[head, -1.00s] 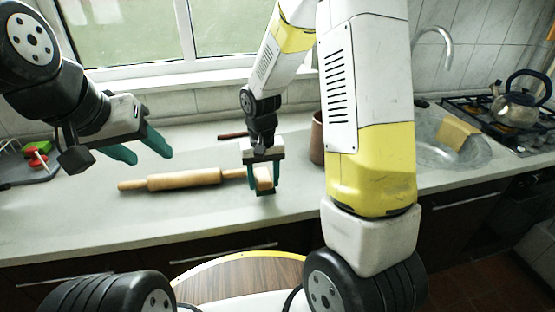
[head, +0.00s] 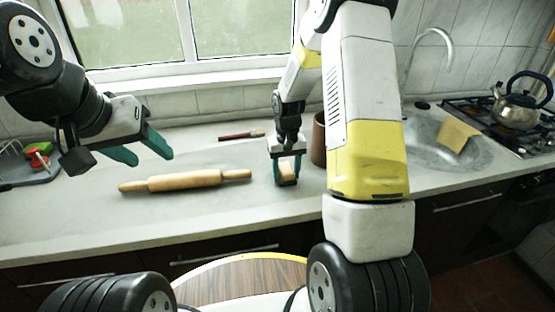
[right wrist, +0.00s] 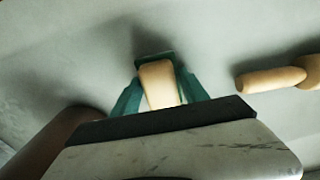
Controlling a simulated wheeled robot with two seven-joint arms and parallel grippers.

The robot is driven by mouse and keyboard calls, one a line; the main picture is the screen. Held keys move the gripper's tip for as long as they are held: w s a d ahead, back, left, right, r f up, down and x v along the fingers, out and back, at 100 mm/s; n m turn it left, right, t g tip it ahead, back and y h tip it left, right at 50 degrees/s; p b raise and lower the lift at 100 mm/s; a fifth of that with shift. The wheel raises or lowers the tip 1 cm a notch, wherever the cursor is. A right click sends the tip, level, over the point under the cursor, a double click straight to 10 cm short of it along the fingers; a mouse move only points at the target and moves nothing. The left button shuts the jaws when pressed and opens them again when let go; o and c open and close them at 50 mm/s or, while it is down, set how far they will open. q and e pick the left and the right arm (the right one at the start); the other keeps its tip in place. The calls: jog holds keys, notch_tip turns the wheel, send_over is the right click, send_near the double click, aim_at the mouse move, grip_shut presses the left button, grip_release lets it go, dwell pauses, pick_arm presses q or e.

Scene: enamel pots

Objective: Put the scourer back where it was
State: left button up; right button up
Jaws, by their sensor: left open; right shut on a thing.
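The scourer (head: 287,172) is a small beige block, with a dark green edge showing at its far end in the right wrist view (right wrist: 158,82). My right gripper (head: 287,180) is shut on it, one teal finger on each side. It is low over the worktop, between the rolling pin and the brown pot; I cannot tell whether the scourer touches the surface. The fingers hide part of it. My left gripper (head: 145,155) is open and empty, above the left part of the worktop.
A wooden rolling pin (head: 185,180) lies left of the scourer. A red-handled brush (head: 240,136) lies behind. A brown pot (head: 318,140) is partly hidden by my right arm. A kettle (head: 518,108) stands on the hob. The front worktop is clear.

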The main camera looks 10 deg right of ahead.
jog(key=shift+f, duration=0.3)
jog(key=o, duration=1.4)
jog(key=shift+s+f, duration=0.1)
jog(key=shift+s, duration=0.05)
jog(key=shift+o, duration=0.2)
notch_tip(320, 180, up, 12)
jog(key=shift+r, duration=0.15)
notch_tip(320, 180, up, 8)
jog(key=f+t, duration=0.1)
jog(key=t, duration=0.1)
send_over(286, 169)
jog(key=s, duration=0.4)
jog(key=s+a+r+t+y, duration=0.1)
jog(key=s+r+t, duration=0.1)
jog(key=s+r, duration=0.3)
jog(key=s+a+r+t+y, duration=0.1)
jog(key=s+r, duration=0.3)
jog(key=s, duration=1)
jog(key=shift+s+r+t, duration=0.3)
jog(key=shift+r+t, duration=0.05)
jog(key=shift+t, duration=0.25)
